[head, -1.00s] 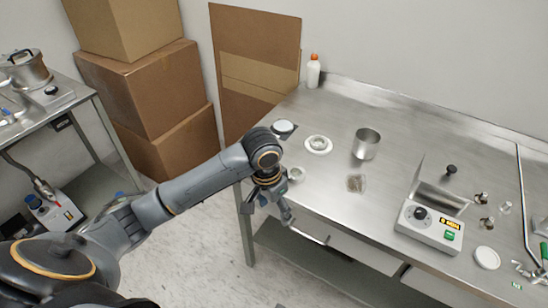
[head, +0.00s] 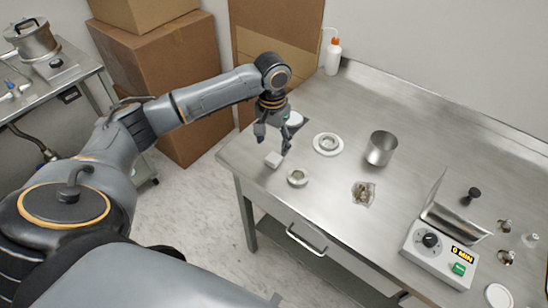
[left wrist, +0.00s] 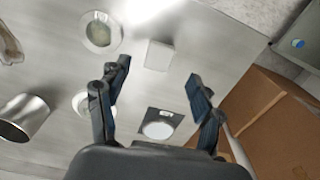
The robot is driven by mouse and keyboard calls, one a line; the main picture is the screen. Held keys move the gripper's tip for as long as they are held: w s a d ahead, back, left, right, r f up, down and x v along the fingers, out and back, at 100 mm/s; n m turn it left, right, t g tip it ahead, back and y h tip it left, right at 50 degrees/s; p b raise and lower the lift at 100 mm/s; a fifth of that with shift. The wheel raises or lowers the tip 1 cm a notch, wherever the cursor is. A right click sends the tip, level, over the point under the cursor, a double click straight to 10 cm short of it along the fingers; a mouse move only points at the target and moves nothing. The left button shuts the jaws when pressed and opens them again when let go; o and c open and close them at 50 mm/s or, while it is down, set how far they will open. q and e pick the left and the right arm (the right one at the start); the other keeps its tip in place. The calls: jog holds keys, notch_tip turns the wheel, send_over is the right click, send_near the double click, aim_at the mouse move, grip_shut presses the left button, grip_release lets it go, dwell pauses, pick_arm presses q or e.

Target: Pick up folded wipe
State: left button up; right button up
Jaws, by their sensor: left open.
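The folded wipe (head: 274,160) is a small white square lying flat near the left edge of the steel table (head: 330,235). My left gripper (head: 273,143) is above the table close to the wipe, with its fingers pointing down, spread and empty. In the left wrist view the wipe (left wrist: 159,55) shows just beyond the gap between the open fingertips (left wrist: 159,72). The fingers do not appear to touch it. My right gripper is in neither view.
A small round dish (head: 297,177) stands just right of the wipe. A white ring-shaped piece (head: 327,144), a metal cup (head: 381,148) and a clear bag (head: 363,193) stand farther right. A white bottle (head: 333,58) stands at the back, and a timer box (head: 440,252) at the right.

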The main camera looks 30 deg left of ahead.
aim_at(274, 157)
pick_arm(q)
notch_tip(274, 157, down, 2)
jog(key=shift+w+p, duration=0.1)
jog(key=shift+p, duration=0.2)
jog(key=f, duration=0.3)
jog(key=shift+w+f+p, duration=0.2)
jog(key=shift+f+p, duration=0.1)
jog(key=shift+p, duration=0.1)
jog(key=shift+f, duration=0.25)
jog(key=c, duration=0.9)
jog(key=shift+c, duration=0.2)
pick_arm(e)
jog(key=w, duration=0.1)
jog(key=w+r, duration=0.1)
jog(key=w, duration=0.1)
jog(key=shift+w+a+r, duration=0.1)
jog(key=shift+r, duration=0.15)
